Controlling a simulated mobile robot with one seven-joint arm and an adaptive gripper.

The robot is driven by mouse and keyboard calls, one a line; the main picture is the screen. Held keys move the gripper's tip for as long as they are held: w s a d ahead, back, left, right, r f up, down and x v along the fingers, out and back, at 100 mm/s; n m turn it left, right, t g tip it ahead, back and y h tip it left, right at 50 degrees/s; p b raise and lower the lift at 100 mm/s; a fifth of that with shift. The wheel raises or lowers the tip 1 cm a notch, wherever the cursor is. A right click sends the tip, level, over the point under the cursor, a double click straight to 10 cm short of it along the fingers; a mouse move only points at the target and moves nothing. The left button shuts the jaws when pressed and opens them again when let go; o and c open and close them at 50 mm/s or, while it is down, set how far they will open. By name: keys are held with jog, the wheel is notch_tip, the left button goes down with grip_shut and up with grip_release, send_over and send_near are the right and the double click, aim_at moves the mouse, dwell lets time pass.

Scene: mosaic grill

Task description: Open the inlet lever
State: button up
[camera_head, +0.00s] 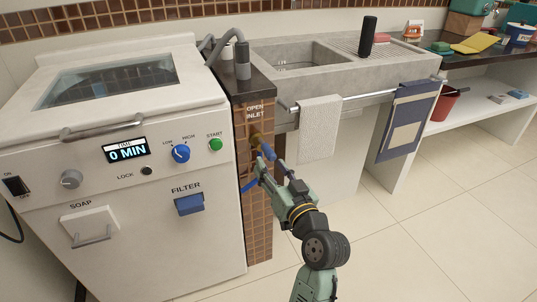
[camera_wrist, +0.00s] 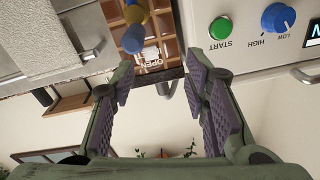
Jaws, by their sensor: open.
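The inlet lever (camera_head: 268,152) has a blue handle on a brass valve. It sits on the brown tiled pillar below the "OPEN INLET" label (camera_head: 255,111). In the wrist view the blue handle (camera_wrist: 132,39) shows beyond my left-hand finger, near its tip, with the yellow valve body (camera_wrist: 136,14) behind it. My gripper (camera_head: 270,170) is open and close to the lever in the head view. In the wrist view its purple-padded fingers (camera_wrist: 160,75) are spread with nothing between them. I cannot tell whether a finger touches the handle.
The white washing machine (camera_head: 120,210) stands left of the pillar, with its green START button (camera_head: 215,145) and blue knob (camera_head: 181,153). The concrete sink (camera_head: 300,62) and a rail with a white towel (camera_head: 318,130) are to the right. The tiled floor (camera_head: 450,210) is clear.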

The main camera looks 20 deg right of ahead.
aim_at(273, 158)
jog(key=shift+m+h, duration=0.3)
jog(key=shift+m, duration=0.1)
jog(key=w+p, duration=0.1)
jog(key=w, duration=0.2)
jog(key=w+d+f+p, duration=0.1)
jog(key=w, duration=0.1)
jog(key=w+d+f+p, duration=0.1)
jog(key=w, duration=0.2)
jog(key=shift+w+d, duration=0.1)
jog(key=shift+w, duration=0.2)
jog(key=shift+r, duration=0.1)
grip_shut()
dwell(0.3)
